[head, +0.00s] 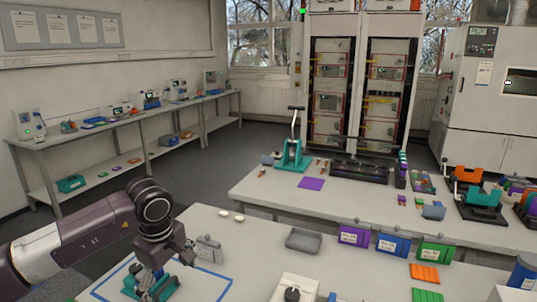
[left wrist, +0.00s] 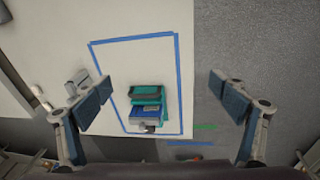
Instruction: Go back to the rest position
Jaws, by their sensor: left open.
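My left gripper (head: 155,284) is at the lower left in the head view, over the near table inside a blue tape outline (head: 222,292). In the left wrist view its two fingers (left wrist: 160,84) are spread wide with nothing between them. Below them a teal fixture with a blue part (left wrist: 147,104) sits on the table inside the blue tape outline (left wrist: 181,75). In the head view the teal fixture (head: 168,288) is partly hidden behind the gripper. The fingers look apart from it. My right gripper is in neither view.
A grey pouch-like item (head: 208,249) and two small pale pieces (head: 231,216) lie near the arm. Purple, blue and green labelled bins (head: 393,244) and a grey tray (head: 303,240) stand farther right. A second table (head: 255,190) holds a teal press (head: 293,153). A grey floor aisle lies left of the tables.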

